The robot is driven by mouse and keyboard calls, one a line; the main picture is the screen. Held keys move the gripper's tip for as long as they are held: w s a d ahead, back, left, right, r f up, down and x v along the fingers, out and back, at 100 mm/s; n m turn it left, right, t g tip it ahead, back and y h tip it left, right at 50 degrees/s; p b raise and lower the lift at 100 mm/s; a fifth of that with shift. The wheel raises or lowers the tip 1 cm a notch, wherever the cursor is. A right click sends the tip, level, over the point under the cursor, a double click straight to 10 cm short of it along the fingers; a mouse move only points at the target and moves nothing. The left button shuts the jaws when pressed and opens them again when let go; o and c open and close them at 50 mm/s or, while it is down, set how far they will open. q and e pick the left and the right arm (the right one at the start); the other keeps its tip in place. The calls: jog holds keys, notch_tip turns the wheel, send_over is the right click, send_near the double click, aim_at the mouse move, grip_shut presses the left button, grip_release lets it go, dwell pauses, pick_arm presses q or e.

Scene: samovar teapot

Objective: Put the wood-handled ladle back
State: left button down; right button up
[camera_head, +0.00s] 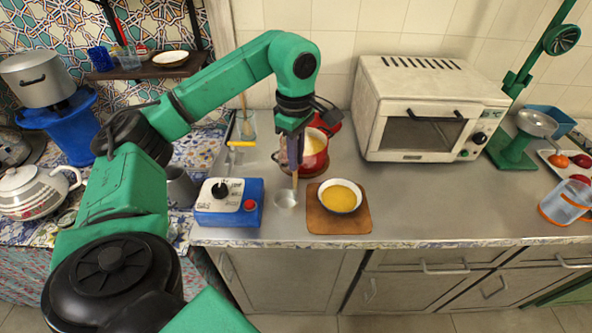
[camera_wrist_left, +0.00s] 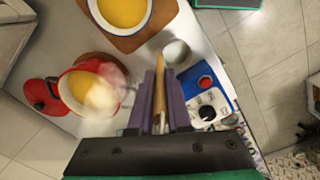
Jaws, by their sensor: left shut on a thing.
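Whether the bowl touches the counter I cannot tell. In the left wrist view, the purple fingers of my left gripper (camera_wrist_left: 153,98) are shut on the wooden handle (camera_wrist_left: 159,82), and the ladle's bowl (camera_wrist_left: 176,51) shows beyond. The red pot (camera_head: 317,153) of yellow soup stands just right of the gripper, partly hidden by it; it steams in the wrist view. My right gripper is not in view.
A soup bowl (camera_head: 340,198) sits on a wooden board (camera_head: 363,222) right of the ladle. The blue control box (camera_head: 229,219) is left. Counter between board and oven is clear.

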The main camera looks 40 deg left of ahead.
pick_arm(q)
notch_tip(320, 180, down, 3)
jog(key=shift+r, duration=0.1)
jog(key=shift+f, duration=0.2)
jog(key=c, duration=0.9)
grip_release()
jog(key=shift+o, duration=0.2)
jog(key=shift+r, duration=0.2)
notch_tip(320, 180, up, 5)
notch_tip(320, 180, up, 7)
jog(key=p, duration=0.3)
send_over(296, 187)
jog(key=shift+a, duration=0.1)
jog(key=shift+f, duration=0.1)
